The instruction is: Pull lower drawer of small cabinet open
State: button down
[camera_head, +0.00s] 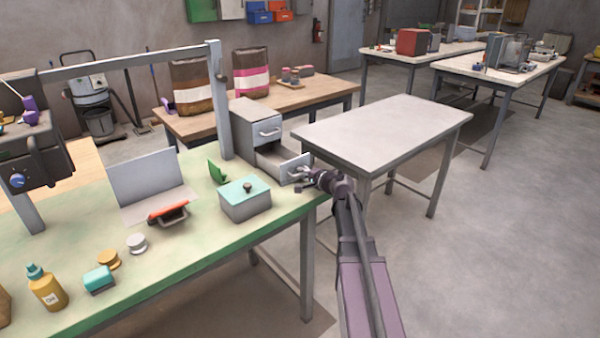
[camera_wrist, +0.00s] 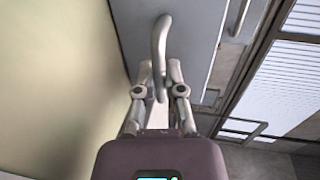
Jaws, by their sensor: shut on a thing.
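The small grey cabinet (camera_head: 258,130) stands at the far right corner of the green-topped workbench. Its upper drawer (camera_head: 268,131) is shut and has a pale bar handle. Its lower drawer (camera_head: 294,166) is pulled out, with a gap showing between its front and the cabinet body. My gripper (camera_head: 300,176) is at the front of the lower drawer, shut on its handle. In the wrist view the curved handle (camera_wrist: 160,50) runs down between the fingers of my gripper (camera_wrist: 160,85), before the grey drawer front (camera_wrist: 190,30).
A grey box with a teal lid (camera_head: 245,198) and a green object (camera_head: 217,172) stand left of the open drawer on the workbench (camera_head: 190,265). A bare pale table (camera_head: 385,125) stands close to the right of the drawer and my arm. Open floor lies at the lower right.

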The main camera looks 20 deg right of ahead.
jog(key=c, duration=0.7)
grip_release()
